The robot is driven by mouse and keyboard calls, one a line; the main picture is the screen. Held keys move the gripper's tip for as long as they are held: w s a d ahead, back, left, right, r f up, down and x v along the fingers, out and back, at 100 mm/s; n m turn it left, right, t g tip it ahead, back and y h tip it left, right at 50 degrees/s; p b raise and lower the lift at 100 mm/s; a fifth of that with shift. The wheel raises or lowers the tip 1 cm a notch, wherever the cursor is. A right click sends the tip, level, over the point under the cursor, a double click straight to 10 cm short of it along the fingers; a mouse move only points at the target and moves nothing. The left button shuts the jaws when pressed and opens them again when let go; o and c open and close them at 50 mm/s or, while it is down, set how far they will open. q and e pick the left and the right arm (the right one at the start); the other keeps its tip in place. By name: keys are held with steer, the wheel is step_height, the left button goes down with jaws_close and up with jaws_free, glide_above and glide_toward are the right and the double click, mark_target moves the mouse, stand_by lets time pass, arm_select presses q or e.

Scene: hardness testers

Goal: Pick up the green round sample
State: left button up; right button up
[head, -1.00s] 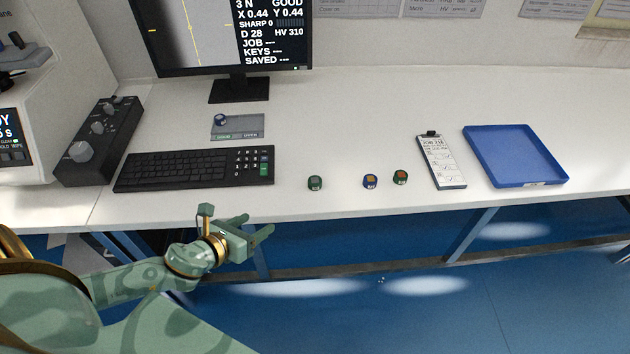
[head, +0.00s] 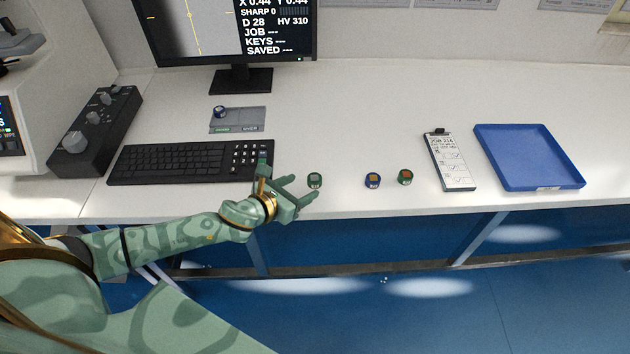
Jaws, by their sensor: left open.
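A small green round sample with a grey top (head: 315,180) stands on the white bench, just right of the keyboard. Another green round sample, with an orange-red top (head: 405,177), stands farther right, close beside a blue one with an orange top (head: 373,180). My left gripper (head: 302,190) is open and empty at the bench's front edge. Its two fingers point right toward the grey-topped green sample, with the tips just short of it; I cannot tell whether they touch it. My right gripper is not in view.
A black keyboard (head: 180,162) lies left of my gripper. A grey plate (head: 250,118) with a blue round sample (head: 220,112) is behind it. A clipboard (head: 450,165) and a blue tray (head: 530,186) are at the right. The bench behind the samples is clear.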

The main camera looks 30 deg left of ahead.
mark_target(311, 181)
arm_select(q)
steer(key=x, duration=0.1)
steer(key=b+x, duration=0.1)
steer(key=x, duration=0.2)
steer(key=shift+w+d+r, duration=0.1)
steer(key=shift+w+d, duration=0.1)
steer(key=shift+w, duration=0.25)
steer(key=c, duration=1.1)
